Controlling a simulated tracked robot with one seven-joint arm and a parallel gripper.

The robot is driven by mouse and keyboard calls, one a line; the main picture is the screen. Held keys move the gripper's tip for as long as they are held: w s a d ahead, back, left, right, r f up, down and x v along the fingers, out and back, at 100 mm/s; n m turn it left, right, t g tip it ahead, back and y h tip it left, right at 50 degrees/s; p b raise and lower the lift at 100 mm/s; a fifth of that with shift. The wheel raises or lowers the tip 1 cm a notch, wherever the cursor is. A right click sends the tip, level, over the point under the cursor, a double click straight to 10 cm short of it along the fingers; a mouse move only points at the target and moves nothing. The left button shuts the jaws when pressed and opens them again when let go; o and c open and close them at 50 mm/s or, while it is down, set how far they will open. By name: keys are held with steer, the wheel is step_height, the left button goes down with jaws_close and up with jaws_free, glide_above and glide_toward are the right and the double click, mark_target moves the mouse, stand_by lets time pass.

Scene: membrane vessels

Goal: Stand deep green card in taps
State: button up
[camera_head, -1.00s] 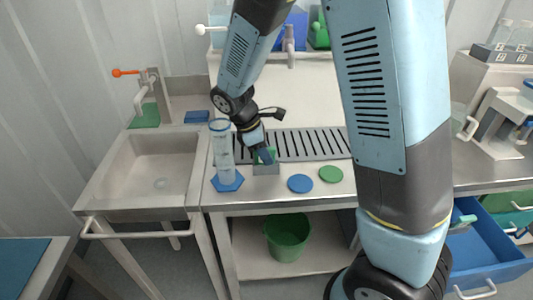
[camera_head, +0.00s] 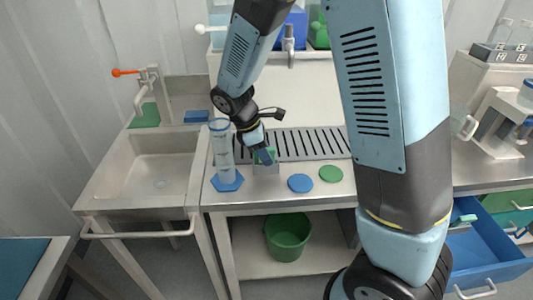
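My gripper (camera_head: 265,157) points down at a small grey block-like holder (camera_head: 267,170) on the steel counter, left of the middle. A small green piece (camera_head: 271,151), which may be the deep green card, shows beside and behind my fingertips, just above the holder. My fingers cover most of it, so I cannot tell whether they grip it or whether it stands in the holder. No label reading "taps" is legible. A sink tap with an orange-red end (camera_head: 126,72) stands at the back left.
A clear cylinder on a blue hexagonal base (camera_head: 228,181) stands close left of my gripper. A blue disc (camera_head: 300,183) and green disc (camera_head: 330,174) lie to the right. A slotted drain (camera_head: 305,144) lies behind. A green bucket (camera_head: 288,238) is on the lower shelf.

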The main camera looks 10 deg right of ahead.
steer(key=shift+s+f, duration=0.2)
steer(key=shift+s, duration=0.1)
steer(key=v, duration=0.8)
steer(key=shift+w, duration=0.35)
steer(key=shift+r, duration=0.15)
steer(key=shift+d+r, duration=0.15)
steer(key=s+d+r+m+t+y, duration=0.1)
steer(key=s+d+r+m+y, duration=0.15)
steer(key=d+r+m, duration=0.3)
steer(key=s+d+r+m+t+y, duration=0.1)
steer(key=s+d+r+m, duration=0.3)
steer(key=d+r, duration=0.25)
steer(key=s+d+r+m+t, duration=0.3)
steer(key=s+d+m, duration=0.3)
steer(key=s+m, duration=0.2)
steer(key=shift+s+d+r+t+y, duration=0.4)
steer(key=shift+s+r, duration=0.45)
steer(key=shift+s, duration=0.55)
